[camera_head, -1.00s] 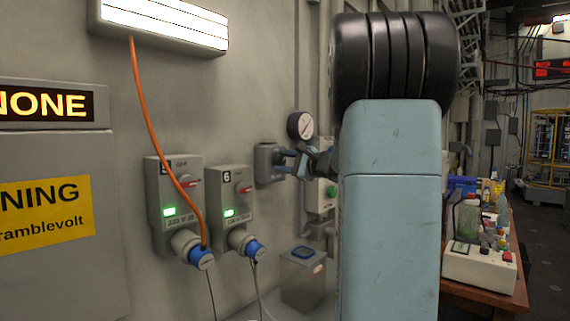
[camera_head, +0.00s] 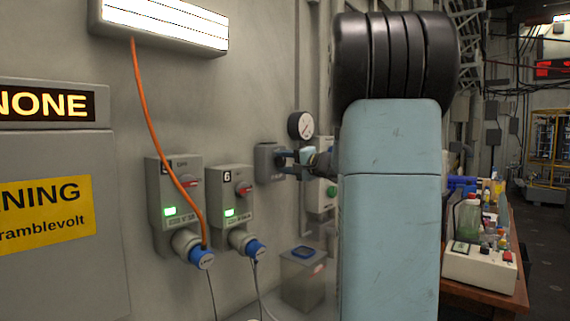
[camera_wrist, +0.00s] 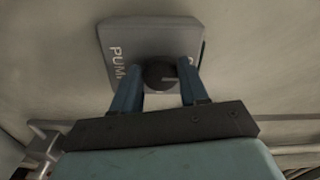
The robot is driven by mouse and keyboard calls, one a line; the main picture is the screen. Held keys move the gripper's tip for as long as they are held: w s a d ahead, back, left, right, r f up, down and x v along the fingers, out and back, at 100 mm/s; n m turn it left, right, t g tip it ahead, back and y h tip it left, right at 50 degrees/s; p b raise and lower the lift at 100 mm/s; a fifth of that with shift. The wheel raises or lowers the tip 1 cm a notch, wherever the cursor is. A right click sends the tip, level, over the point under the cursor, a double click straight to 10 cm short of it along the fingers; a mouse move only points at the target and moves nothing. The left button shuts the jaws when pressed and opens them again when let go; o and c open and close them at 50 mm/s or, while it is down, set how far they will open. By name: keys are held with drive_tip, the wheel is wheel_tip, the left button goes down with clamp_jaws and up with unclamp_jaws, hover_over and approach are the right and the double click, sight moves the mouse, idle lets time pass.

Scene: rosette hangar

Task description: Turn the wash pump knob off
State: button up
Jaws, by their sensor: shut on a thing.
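The pump switch box (camera_wrist: 150,35) is a grey box on the wall with "PUMP" lettered on its face, partly hidden by a finger. Its round dark knob (camera_wrist: 160,73) sits between my two blue fingers, with a pale mark pointing toward the right finger. My gripper (camera_wrist: 160,85) is shut on the knob. In the head view the box (camera_head: 267,163) is left of my gripper (camera_head: 285,160), whose fingers reach its front; the knob is hidden there.
A round gauge (camera_head: 301,125) is just above my gripper. Two grey socket boxes, one (camera_head: 175,190) with an orange cable and one (camera_head: 231,195) marked 6, are to the left. A cluttered bench (camera_head: 490,295) is at right.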

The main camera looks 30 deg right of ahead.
drive_tip(key=shift+f, duration=0.3)
drive_tip(key=o, duration=0.8)
drive_tip(key=shift+o, duration=1.3)
drive_tip(key=shift+r, duration=0.2)
drive_tip(key=v, duration=1.3)
drive_tip(key=shift+s+d, duration=0.15)
drive_tip(key=shift+s, duration=0.15)
